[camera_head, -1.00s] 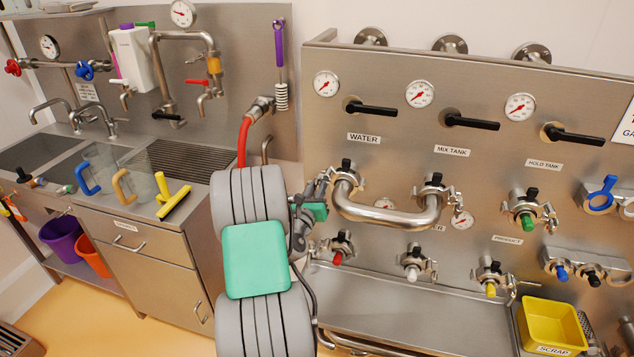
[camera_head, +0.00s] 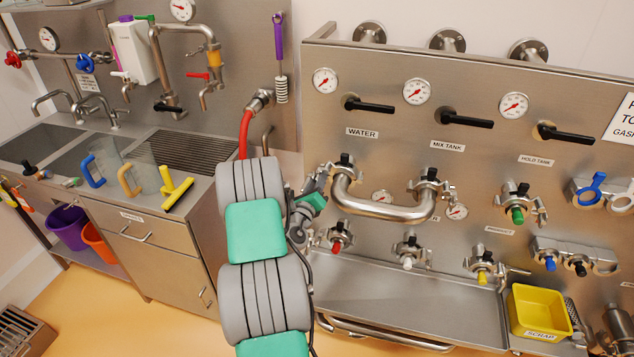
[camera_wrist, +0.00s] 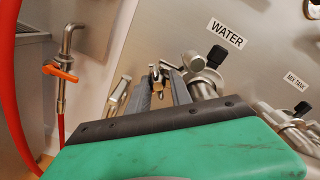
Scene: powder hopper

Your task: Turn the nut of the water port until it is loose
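The water port (camera_head: 345,170) is at the left end of the U-shaped steel pipe (camera_head: 385,208), under the WATER label. It has a clamp and a black knob on top. In the wrist view the port's clamp (camera_wrist: 203,75) is just right of my fingers. My gripper (camera_head: 322,180) is at the left side of this port. In the wrist view its two grey fingers (camera_wrist: 160,82) stand apart, with a small metal part, seemingly the clamp's nut (camera_wrist: 155,75), at their tips. I cannot tell whether they grip it. The green gripper body hides what lies below.
A red hose (camera_head: 245,132) hangs just left of my arm; it also shows in the wrist view (camera_wrist: 22,95). The mix tank port (camera_head: 428,185) holds the pipe's other end. Lower ports with coloured plugs (camera_head: 337,245) sit below, above a steel tray. A yellow scrap bin (camera_head: 540,313) is at right.

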